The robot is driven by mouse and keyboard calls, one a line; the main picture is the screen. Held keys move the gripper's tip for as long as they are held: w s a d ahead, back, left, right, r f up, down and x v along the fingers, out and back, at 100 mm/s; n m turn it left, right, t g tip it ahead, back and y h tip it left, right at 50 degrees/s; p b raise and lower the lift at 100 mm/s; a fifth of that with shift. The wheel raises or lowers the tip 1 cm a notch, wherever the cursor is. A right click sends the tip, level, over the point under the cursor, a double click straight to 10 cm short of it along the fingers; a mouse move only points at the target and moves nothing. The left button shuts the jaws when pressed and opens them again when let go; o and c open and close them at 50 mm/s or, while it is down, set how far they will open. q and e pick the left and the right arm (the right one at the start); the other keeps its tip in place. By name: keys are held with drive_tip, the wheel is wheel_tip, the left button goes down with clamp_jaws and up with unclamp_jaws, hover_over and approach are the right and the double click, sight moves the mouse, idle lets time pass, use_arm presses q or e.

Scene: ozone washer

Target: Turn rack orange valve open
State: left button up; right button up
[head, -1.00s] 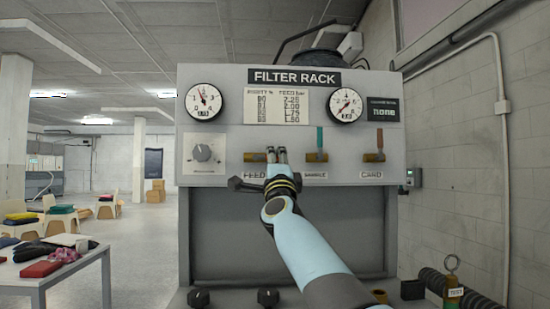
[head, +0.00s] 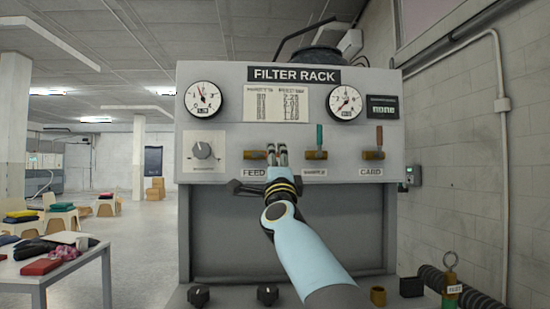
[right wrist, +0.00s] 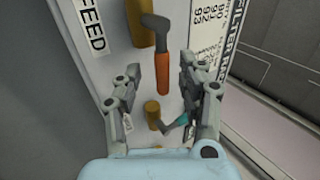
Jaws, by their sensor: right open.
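The orange valve handle (right wrist: 163,72) shows in the right wrist view, joined by a grey lever to a brass valve body (right wrist: 141,25) beside the FEED label. The handle lies along the panel towards the neighbouring green-handled valve. My right gripper (right wrist: 161,60) is open, with one finger on each side of the handle; contact is not clear. In the head view this gripper (head: 278,150) is in front of the panel just right of the FEED valve body (head: 254,155) and hides the handle. My left gripper is not in view.
The green-handled valve (head: 319,140) is close to the right of my gripper. The CARD valve (head: 374,155) with an upright brown-orange handle is farther right. A dark handle bar (head: 238,187) crosses below FEED. Gauges (head: 203,100) and a knob (head: 203,150) sit on the filter rack.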

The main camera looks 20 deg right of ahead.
drive_tip(key=v, duration=1)
drive_tip(key=shift+s+f, duration=0.2)
drive_tip(key=shift+s, duration=0.05)
drive_tip(key=s+f+n+g+y+b, duration=0.2)
drive_tip(key=f+n, duration=0.1)
drive_tip(key=f, duration=1.2)
drive_tip(key=s+f+n+g+y+b, duration=0.2)
drive_tip(key=f, duration=1.4)
drive_tip(key=s+f+n+g+y+b, duration=0.1)
drive_tip(key=s+f+n+g, duration=0.3)
drive_tip(key=f, duration=0.8)
drive_tip(key=s+f+n+g+y+b, duration=0.15)
drive_tip(key=s+f, duration=0.45)
drive_tip(key=f, duration=0.6)
drive_tip(key=s+d+f+n+g+b, duration=0.1)
drive_tip(key=s+d+f+n+g, duration=0.2)
drive_tip(key=s+f, duration=1.15)
drive_tip(key=s+d+f+n+g+b, duration=0.2)
drive_tip(key=s+f+n+g, duration=0.3)
drive_tip(key=s+f, duration=0.95)
drive_tip(key=s+d+f+n+g, duration=0.1)
drive_tip(key=s+g, duration=0.1)
drive_tip(key=s, duration=0.7)
drive_tip(key=s+d+f+n+g, duration=0.1)
drive_tip(key=s+n+g, duration=0.1)
drive_tip(key=s, duration=0.8)
drive_tip(key=shift+f+g, duration=0.25)
drive_tip(key=shift+g, duration=0.5)
